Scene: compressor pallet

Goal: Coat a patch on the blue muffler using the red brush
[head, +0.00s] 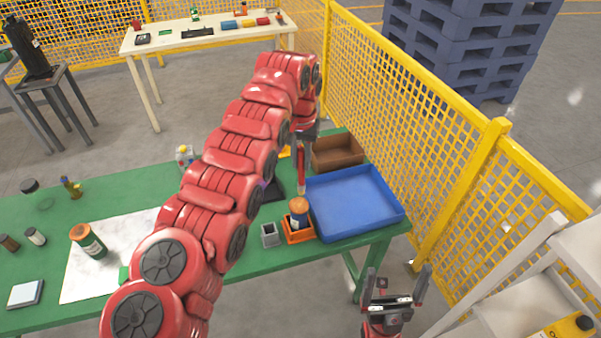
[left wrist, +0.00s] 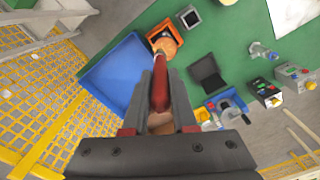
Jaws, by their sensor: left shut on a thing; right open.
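My left gripper (left wrist: 160,103) is shut on the red brush (left wrist: 159,83); the brush also shows upright in the head view (head: 301,168). In the left wrist view a blue object (left wrist: 228,103) lies farther along the table. My right gripper (head: 396,288) is open and empty, off the table's front right.
A blue tray (head: 355,203) lies right of the holder, with a brown bin (head: 337,152) behind it. A small grey square cup (head: 270,235) stands just left. A green can (head: 88,241) stands on a white sheet (head: 110,272). Yellow mesh fencing (head: 420,120) runs along the right.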

